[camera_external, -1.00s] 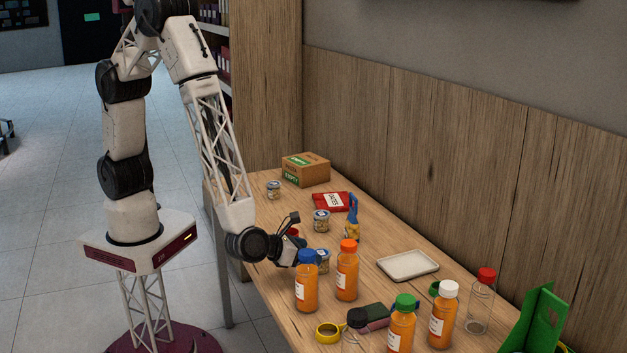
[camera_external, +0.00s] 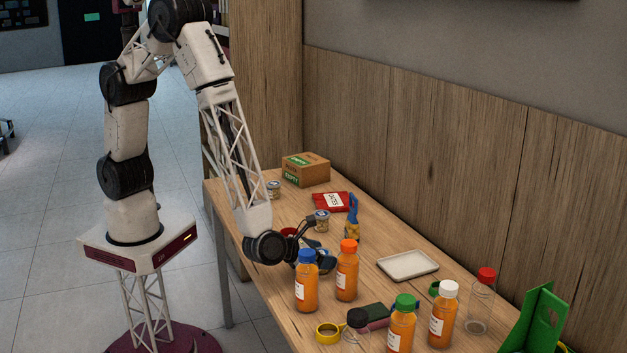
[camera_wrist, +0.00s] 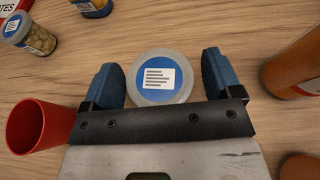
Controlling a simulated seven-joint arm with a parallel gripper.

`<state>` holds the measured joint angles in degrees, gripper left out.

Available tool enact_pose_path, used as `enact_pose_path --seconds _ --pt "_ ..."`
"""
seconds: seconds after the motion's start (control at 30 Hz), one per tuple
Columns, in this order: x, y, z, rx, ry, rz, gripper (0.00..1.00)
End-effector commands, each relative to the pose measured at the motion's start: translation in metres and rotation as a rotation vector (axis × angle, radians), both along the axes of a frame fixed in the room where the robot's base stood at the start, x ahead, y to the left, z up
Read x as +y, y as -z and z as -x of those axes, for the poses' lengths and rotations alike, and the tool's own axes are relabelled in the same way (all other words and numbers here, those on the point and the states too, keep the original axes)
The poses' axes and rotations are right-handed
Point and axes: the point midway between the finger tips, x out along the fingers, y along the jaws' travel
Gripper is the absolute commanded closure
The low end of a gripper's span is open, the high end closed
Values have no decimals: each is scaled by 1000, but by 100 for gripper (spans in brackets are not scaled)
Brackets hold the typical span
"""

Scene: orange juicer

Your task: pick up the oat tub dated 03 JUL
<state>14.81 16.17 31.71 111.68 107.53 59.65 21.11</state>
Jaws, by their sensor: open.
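A round tub (camera_wrist: 160,77) with a clear rim and a blue lid bearing a white printed label stands between my gripper's fingers in the wrist view. The print is too small to read, so I cannot tell its date. My gripper (camera_wrist: 163,72) is open, with one blue finger on each side of the tub. In the external view my gripper (camera_external: 318,250) is low at the table behind the blue-capped bottle, and it hides this tub. A second tub (camera_external: 322,221) stands farther back and also shows in the wrist view (camera_wrist: 30,36). A third tub (camera_external: 273,189) is near the box.
A red cup (camera_wrist: 38,126) is close to my gripper's left in the wrist view. Orange juice bottles, one blue-capped (camera_external: 306,284) and one orange-capped (camera_external: 347,276), stand close by. A white tray (camera_external: 407,265), red packet (camera_external: 332,201) and cardboard box (camera_external: 306,169) lie farther off.

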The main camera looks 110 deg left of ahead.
Motion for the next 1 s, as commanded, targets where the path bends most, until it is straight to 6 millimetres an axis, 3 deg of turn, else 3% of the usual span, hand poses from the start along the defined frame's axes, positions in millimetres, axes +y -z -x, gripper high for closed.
enact_pose_path --seconds 0.17,0.47,0.77,1.0 --pt "0 0 0 0 0 0 19" --pt "0 0 0 0 0 0 65" --pt "0 -2 0 0 0 0 66" --pt "0 -16 0 -2 0 1 66"
